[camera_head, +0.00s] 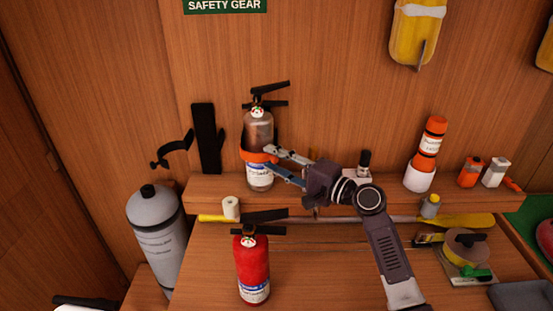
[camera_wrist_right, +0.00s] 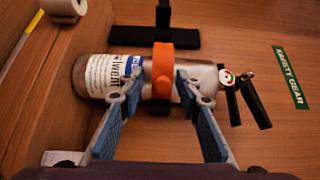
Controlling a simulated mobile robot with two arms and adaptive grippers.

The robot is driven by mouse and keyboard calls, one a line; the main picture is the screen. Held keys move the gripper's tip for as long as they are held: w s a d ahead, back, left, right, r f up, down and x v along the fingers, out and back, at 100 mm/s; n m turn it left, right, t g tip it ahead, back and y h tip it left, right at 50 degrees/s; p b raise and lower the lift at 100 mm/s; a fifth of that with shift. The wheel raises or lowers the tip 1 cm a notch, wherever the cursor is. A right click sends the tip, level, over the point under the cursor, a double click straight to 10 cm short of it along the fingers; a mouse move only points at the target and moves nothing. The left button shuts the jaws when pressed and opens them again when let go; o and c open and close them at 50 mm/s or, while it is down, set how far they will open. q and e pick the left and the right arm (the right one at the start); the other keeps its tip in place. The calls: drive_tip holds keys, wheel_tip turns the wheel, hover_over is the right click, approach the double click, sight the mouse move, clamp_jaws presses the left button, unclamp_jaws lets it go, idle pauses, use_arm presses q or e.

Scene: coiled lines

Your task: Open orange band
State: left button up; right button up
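The orange band (camera_head: 258,156) wraps around a silver fire extinguisher (camera_head: 258,130) that stands upright on the wall shelf. In the right wrist view the band (camera_wrist_right: 162,68) crosses the extinguisher's body (camera_wrist_right: 100,75), with a raised orange tab facing me. My right gripper (camera_head: 277,162) reaches in from the right at band height. In its wrist view the fingertips (camera_wrist_right: 160,88) are spread, one on each side of the band. They hold nothing between them that I can see as gripped; contact with the extinguisher is unclear.
A black wall bracket (camera_head: 207,138) with an open strap (camera_head: 172,150) is left of the silver extinguisher. A red extinguisher (camera_head: 251,270) stands in front below, and a grey cylinder (camera_head: 157,235) at left. A white roll (camera_head: 231,207) and an orange flare canister (camera_head: 428,150) are nearby.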

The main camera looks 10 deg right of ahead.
drive_tip(key=shift+r, duration=0.1)
drive_tip(key=shift+s+d, duration=0.1)
drive_tip(key=shift+d, duration=0.05)
drive_tip(key=v, duration=1.1)
drive_tip(key=shift+s+d, duration=0.2)
drive_tip(key=shift+s, duration=0.1)
